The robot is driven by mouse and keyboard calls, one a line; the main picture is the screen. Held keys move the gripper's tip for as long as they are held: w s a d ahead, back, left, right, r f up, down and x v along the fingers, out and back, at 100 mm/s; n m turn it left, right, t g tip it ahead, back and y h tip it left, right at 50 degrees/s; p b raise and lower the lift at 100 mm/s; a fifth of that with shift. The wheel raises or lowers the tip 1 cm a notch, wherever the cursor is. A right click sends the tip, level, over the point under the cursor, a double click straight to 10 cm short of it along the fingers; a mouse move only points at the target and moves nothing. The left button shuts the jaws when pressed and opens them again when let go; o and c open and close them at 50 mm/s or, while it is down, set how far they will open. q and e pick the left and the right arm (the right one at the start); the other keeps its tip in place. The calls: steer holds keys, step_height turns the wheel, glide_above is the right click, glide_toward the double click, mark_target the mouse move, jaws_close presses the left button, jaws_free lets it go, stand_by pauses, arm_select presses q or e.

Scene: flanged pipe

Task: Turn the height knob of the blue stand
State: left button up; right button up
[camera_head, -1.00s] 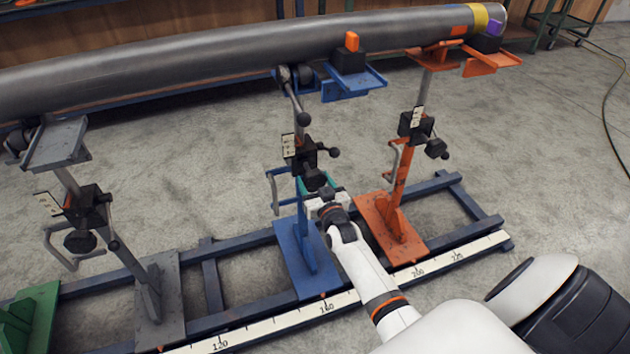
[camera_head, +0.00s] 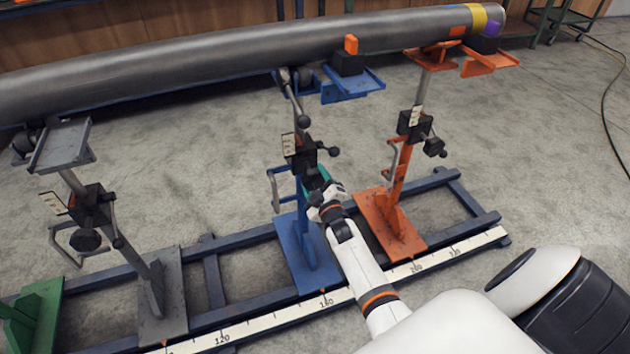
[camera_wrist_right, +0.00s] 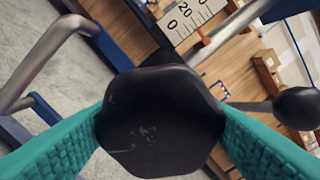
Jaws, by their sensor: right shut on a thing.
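The blue stand (camera_head: 298,238) stands on the rail in the middle of the head view. Its black clamp block (camera_head: 297,150) sits partway up the post, with a ball-ended lever and a bent crank handle (camera_head: 274,189) beside it. My right gripper (camera_head: 319,184) is at the block's front. In the right wrist view its teal fingers (camera_wrist_right: 161,135) are shut on the black height knob (camera_wrist_right: 160,120), one on each side. The knob is mostly hidden by the gripper in the head view. My left gripper is not in view.
The grey pipe (camera_head: 200,60) lies across the stands at the back. The orange stand (camera_head: 393,215) is close on the right, the grey stand (camera_head: 160,290) on the left. A scale (camera_head: 280,322) runs along the rail's front. Open floor lies right.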

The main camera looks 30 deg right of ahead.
steer(key=shift+f+n, duration=0.1)
steer(key=shift+n, duration=0.9)
steer(key=shift+n+b, duration=0.45)
steer(key=shift+n, duration=0.45)
steer(key=n+b, duration=0.1)
steer(key=n, duration=0.3)
steer(key=shift+n+b, duration=0.3)
steer(key=shift+b, duration=0.05)
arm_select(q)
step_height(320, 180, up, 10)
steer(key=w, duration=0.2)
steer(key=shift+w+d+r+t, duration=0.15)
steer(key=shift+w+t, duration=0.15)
arm_select(e)
steer(key=shift+n, duration=0.7)
steer(key=o, duration=1)
steer(key=shift+s+a, duration=0.1)
steer(key=shift+s, duration=0.1)
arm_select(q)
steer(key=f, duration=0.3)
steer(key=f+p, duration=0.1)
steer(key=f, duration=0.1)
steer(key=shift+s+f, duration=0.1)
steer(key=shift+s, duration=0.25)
arm_select(e)
steer(key=v, duration=1.1)
steer(key=shift+s+a, duration=0.15)
steer(key=shift+s, duration=0.2)
